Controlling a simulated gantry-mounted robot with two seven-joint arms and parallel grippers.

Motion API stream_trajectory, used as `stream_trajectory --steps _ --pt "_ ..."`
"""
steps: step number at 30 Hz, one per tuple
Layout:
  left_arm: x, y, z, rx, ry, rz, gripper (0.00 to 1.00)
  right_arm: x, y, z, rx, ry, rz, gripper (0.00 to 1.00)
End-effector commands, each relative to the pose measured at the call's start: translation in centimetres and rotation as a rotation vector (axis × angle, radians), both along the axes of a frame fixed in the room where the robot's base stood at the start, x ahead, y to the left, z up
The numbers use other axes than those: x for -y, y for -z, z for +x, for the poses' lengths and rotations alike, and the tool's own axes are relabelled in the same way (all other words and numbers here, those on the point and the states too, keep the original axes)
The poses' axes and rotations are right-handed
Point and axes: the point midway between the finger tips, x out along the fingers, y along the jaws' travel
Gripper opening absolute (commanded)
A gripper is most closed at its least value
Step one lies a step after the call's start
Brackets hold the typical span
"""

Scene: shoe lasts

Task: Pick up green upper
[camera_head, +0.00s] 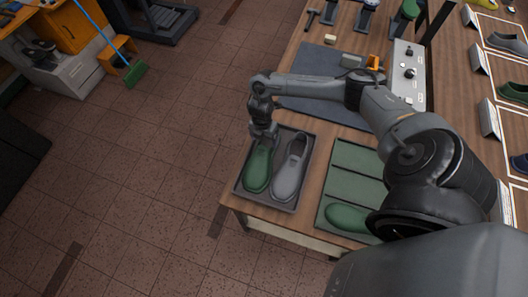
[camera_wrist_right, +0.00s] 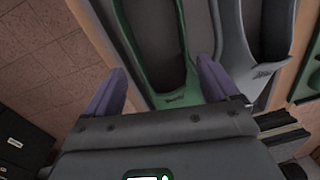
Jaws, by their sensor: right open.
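A green upper (camera_head: 257,172) lies in the left side of a dark tray (camera_head: 271,207) at the table's front left corner. A grey upper (camera_head: 289,172) lies beside it in the same tray. My right gripper (camera_head: 264,133) is over the far end of the green upper. In the right wrist view its two purple fingers (camera_wrist_right: 162,68) are open, one on each side of the green upper's end (camera_wrist_right: 176,99); I cannot tell if they touch it. The grey upper (camera_wrist_right: 238,60) is right of the fingers. My left gripper is not in view.
A second tray (camera_head: 352,183) with green compartments stands to the right, with another green upper (camera_head: 346,218) in it. A dark mat (camera_head: 310,110) lies behind. Shoes stand on a display (camera_head: 490,60) at far right. Floor is open left of the table.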

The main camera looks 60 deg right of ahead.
Motion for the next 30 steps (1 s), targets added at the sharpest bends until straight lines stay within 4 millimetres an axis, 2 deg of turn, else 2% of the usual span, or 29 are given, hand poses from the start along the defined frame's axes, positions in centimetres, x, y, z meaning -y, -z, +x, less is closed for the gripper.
stream_trajectory --steps 12,22,30 --pt "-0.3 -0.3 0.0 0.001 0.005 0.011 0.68 0.0 4.6 -0.4 -0.002 0.001 0.001 0.88" --pt "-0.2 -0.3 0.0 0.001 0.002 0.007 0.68 0.0 5.1 -0.5 0.0 -0.001 -0.001 0.88" --pt "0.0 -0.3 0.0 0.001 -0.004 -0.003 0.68 0.0 5.0 -0.4 0.0 -0.001 -0.001 0.49"
